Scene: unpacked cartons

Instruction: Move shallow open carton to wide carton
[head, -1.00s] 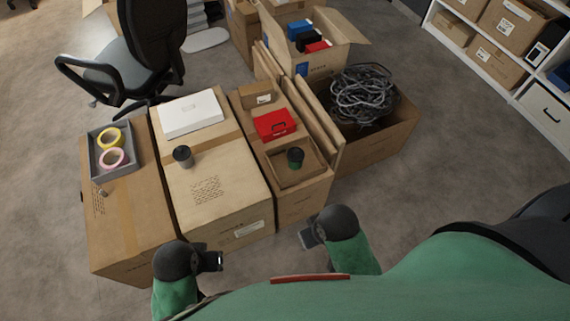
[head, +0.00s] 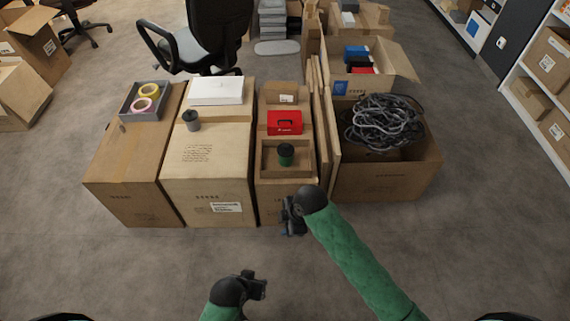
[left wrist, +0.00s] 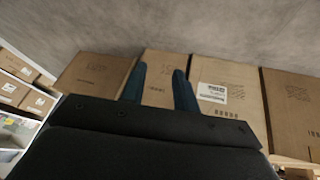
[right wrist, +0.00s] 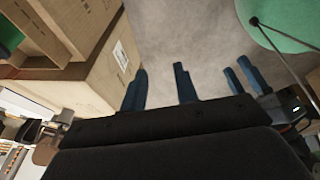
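The shallow open carton (head: 268,161) is a low brown tray on top of a narrow tall carton (head: 270,203). A dark-lidded green cup (head: 285,154) stands inside it. The wide carton, which I take to be the large one left of the narrow carton (head: 215,175), has a white box and a grey cup on top. My right gripper (head: 290,217) is open and empty, in front of the narrow carton and below the shallow carton. My left gripper (head: 258,286) is lower and nearer to me. Its fingers (left wrist: 160,85) are apart and empty in the left wrist view.
A red case (head: 285,122) and a small brown box (head: 284,93) sit behind the shallow carton. Flat boards (head: 328,150) and a carton of cables (head: 390,182) stand at the right. A grey tray with tape rolls (head: 126,113) is at the left. The floor in front is clear.

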